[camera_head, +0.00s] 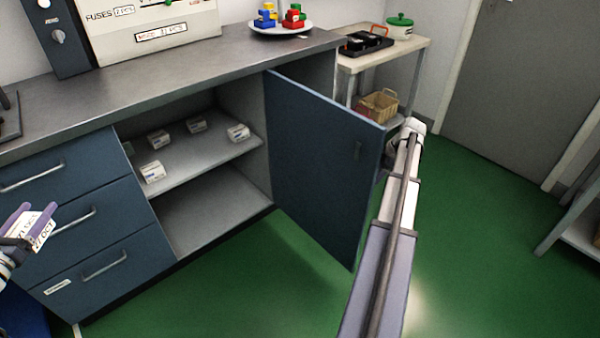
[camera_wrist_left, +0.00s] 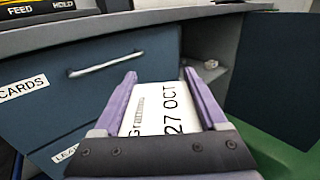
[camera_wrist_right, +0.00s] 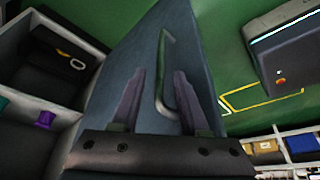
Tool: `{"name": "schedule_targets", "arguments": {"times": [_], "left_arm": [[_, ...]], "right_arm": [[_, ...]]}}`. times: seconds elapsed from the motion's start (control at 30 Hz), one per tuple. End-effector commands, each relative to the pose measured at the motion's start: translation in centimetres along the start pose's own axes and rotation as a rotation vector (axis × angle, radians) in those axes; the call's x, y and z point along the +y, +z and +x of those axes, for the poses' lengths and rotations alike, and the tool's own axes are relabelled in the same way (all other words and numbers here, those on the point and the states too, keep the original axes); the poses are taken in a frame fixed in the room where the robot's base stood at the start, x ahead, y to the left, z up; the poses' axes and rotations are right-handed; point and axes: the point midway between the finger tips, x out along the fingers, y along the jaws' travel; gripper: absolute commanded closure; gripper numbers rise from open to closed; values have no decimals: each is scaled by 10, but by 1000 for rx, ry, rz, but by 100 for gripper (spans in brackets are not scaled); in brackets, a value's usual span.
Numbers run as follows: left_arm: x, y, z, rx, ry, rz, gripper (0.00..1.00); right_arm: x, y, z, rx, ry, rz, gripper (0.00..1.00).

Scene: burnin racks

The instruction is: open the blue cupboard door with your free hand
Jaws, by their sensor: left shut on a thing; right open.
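The blue cupboard door (camera_head: 315,165) stands wide open, swung out from the right side of the cupboard opening. In the head view that gripper is mostly hidden behind the door's free edge. My left gripper (camera_head: 34,222) is shut on a white card (camera_wrist_left: 158,105) marked 27 OCT, left of the cupboard, in front of the drawers.
Inside the cupboard, several small white boxes (camera_head: 153,171) sit on the upper shelf (camera_head: 205,165); the lower space looks empty. Blue drawers (camera_head: 90,225) are left of it. A plate of coloured blocks (camera_head: 280,29) stands on the counter. A side table (camera_head: 410,50) is behind the door. Green floor is clear in front.

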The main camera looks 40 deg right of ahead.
Motion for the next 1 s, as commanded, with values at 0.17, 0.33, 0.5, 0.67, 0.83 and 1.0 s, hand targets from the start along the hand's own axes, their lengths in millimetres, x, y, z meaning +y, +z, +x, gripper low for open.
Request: {"name": "schedule_targets", "arguments": {"times": [0.17, 0.33, 0.5, 0.67, 0.83, 1.0], "left_arm": [[0, 37, 0, 0, 0, 0, 79], [0, 62, 0, 0, 0, 0, 79], [0, 77, 0, 0, 0, 0, 79], [0, 80, 0, 0, 0, 0, 79], [0, 78, 0, 0, 0, 0, 79], [0, 78, 0, 0, 0, 0, 79]], "right_arm": [[0, -3, -38, 0, 0, 2, 55], [1, -3, -66, 0, 0, 1, 55], [1, -2, -83, 0, 0, 1, 55], [0, 0, -86, 0, 0, 0, 55], [0, 0, -85, 0, 0, 0, 55], [0, 0, -85, 0, 0, 0, 55]]}}
